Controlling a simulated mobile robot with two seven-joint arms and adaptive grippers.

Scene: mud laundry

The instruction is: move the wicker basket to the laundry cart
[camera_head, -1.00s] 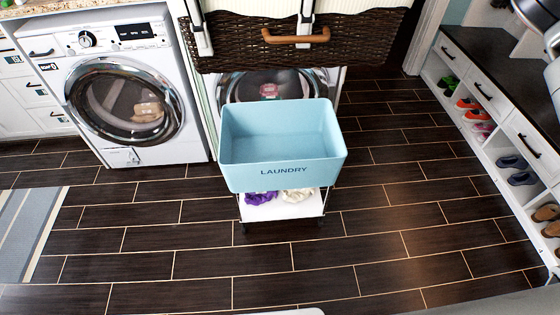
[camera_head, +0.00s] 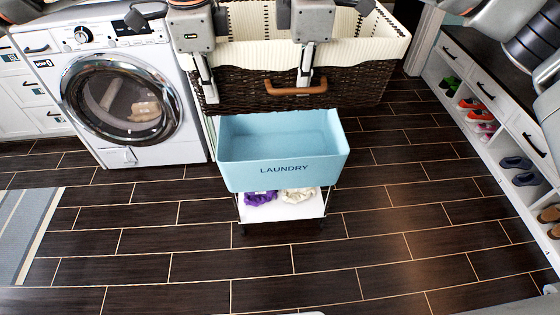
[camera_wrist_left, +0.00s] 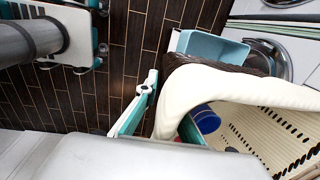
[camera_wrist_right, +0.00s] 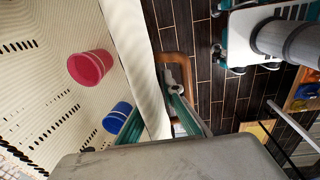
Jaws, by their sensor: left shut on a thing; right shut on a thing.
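The dark wicker basket (camera_head: 360,88) with a cream liner and brown handle (camera_head: 296,89) hangs in the air, above and behind the laundry cart in the head view. My left gripper (camera_head: 210,88) is shut on its near rim at the left; my right gripper (camera_head: 304,74) is shut on the same rim near the handle. The liner also shows in the left wrist view (camera_wrist_left: 215,85). The right wrist view shows a red cup (camera_wrist_right: 90,67) and a blue cup (camera_wrist_right: 117,117) inside.
A white washer (camera_head: 122,100) stands left of the cart. A white shoe bench (camera_head: 500,130) with drawers runs along the right. Purple and white cloths (camera_head: 297,196) lie on the cart's lower shelf. Dark tiled floor (camera_head: 300,262) is clear in front; a striped rug (camera_head: 25,230) lies left.

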